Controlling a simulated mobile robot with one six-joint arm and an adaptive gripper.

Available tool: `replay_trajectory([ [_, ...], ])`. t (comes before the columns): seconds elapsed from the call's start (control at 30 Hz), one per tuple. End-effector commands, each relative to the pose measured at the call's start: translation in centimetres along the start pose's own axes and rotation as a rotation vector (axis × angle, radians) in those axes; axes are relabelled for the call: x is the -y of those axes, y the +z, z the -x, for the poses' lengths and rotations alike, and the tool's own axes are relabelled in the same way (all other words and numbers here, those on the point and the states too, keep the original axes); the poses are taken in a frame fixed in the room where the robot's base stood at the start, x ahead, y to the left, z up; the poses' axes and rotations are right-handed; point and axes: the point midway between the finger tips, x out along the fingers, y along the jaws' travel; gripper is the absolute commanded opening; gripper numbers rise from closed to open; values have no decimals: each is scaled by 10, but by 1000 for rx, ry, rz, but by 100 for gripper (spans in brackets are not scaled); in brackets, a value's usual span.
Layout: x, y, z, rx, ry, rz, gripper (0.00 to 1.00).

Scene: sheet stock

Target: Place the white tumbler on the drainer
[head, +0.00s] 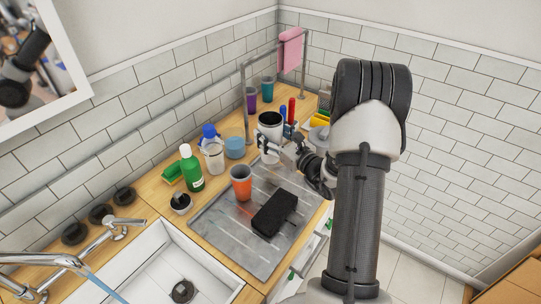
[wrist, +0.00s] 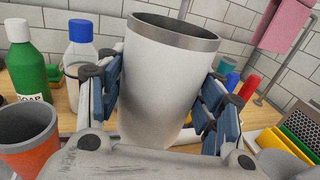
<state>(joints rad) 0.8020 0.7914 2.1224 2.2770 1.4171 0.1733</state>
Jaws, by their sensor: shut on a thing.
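The white tumbler (head: 270,127) has a grey metal rim and a dark inside. My gripper (head: 273,147) is shut on it, with blue finger pads on both sides of its body. In the wrist view the tumbler (wrist: 165,80) stands nearly upright between the pads. Its base is mostly hidden by the gripper. The drainer (head: 222,232) is a grey grooved board beside the sink. The tumbler shows near the drainer's far edge; I cannot tell how high it is held.
On the drainer are an orange cup (head: 241,183) and a black block (head: 275,212). The drainer's near left part is clear.

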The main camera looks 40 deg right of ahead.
Motion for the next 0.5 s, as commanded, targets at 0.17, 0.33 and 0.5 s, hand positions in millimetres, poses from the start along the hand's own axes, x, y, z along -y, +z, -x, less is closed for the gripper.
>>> replay_trajectory([
  [0.17,0,-20,-1,4,0,2,11],
  [0.33,0,-34,0,2,0,0,11],
  [0.5,0,-61,0,2,1,0,11],
])
